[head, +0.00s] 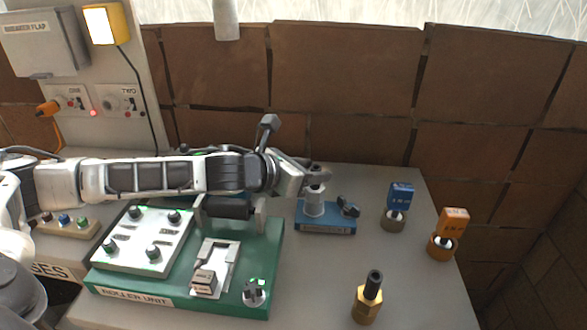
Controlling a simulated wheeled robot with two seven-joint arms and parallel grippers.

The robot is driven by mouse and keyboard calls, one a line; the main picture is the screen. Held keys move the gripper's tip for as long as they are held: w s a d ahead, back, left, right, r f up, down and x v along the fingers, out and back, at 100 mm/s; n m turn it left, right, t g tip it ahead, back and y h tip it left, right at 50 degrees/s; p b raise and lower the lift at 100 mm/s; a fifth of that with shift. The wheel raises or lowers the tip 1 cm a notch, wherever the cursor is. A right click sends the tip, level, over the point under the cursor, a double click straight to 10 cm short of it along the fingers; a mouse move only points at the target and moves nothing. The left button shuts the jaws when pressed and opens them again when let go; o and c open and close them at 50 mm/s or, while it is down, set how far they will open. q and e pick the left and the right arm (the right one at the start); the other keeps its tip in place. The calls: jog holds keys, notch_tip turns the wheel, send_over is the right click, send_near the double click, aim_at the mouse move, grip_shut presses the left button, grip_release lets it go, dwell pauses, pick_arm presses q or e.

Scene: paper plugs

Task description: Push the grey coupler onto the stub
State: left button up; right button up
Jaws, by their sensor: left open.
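A light grey upright cylinder, which looks like the grey coupler (314,203), stands on a blue base block (325,225) just right of the green unit. I cannot make out a separate stub under it, nor how far down it sits. My left gripper (318,173) reaches in from the left, open, with its fingertips at the top of the cylinder. I cannot tell whether the fingers touch it. A small dark lever-like part (348,207) sits on the right of the same block. My right gripper is not in view.
The green roller unit (275,262) lies below my left arm. A brass fitting with a black top (368,299) stands at the front. Blue-tagged (400,196) and orange-tagged (453,220) plugs stand to the right. The grey table (310,285) is clear between them. A brick wall (345,75) is behind.

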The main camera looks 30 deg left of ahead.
pick_arm(q)
jog(key=b+v, duration=0.5)
jog(key=v, duration=1.1)
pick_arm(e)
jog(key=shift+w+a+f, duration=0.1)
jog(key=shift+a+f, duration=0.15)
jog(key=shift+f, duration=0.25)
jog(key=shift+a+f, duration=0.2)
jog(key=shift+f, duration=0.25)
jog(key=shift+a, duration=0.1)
